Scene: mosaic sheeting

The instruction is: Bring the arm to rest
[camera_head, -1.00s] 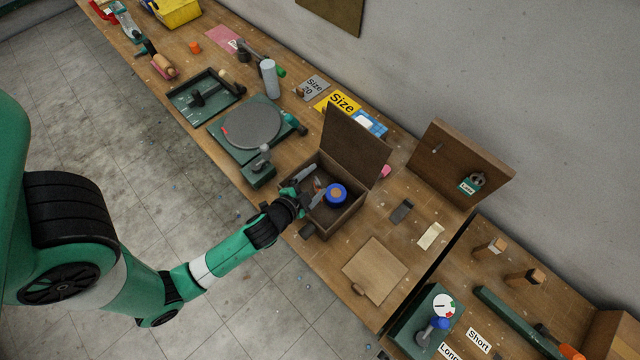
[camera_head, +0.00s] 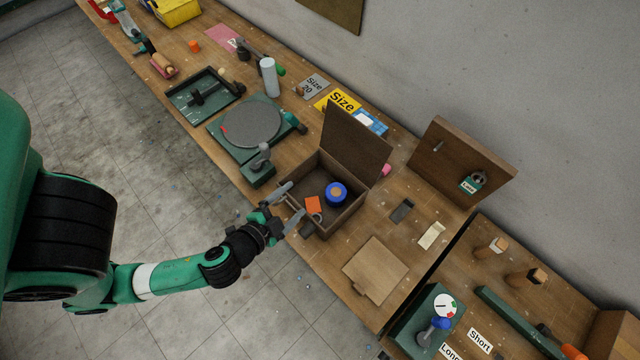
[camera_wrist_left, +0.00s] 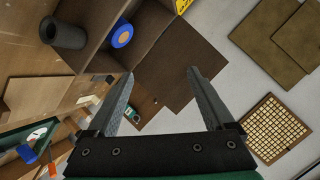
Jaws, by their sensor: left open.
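My left arm (camera_head: 190,276) comes in from the left in the head view. My left gripper (camera_head: 288,203) is open and empty at the near left edge of an open wooden box (camera_head: 347,217). In the left wrist view its two fingers (camera_wrist_left: 160,97) stand wide apart with nothing between them. The box lid (camera_head: 356,145) stands up at the back. Inside the box are a blue roll (camera_head: 336,193) and an orange piece (camera_head: 313,205). The blue roll also shows in the left wrist view (camera_wrist_left: 122,33). My right gripper is not in view.
A green base with a round grey plate (camera_head: 250,124) stands left of the box. A wooden board (camera_head: 375,268) lies on the bench to the right. A dark cylinder (camera_head: 307,230) sits by the box's front. The floor (camera_head: 240,320) below my arm is clear.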

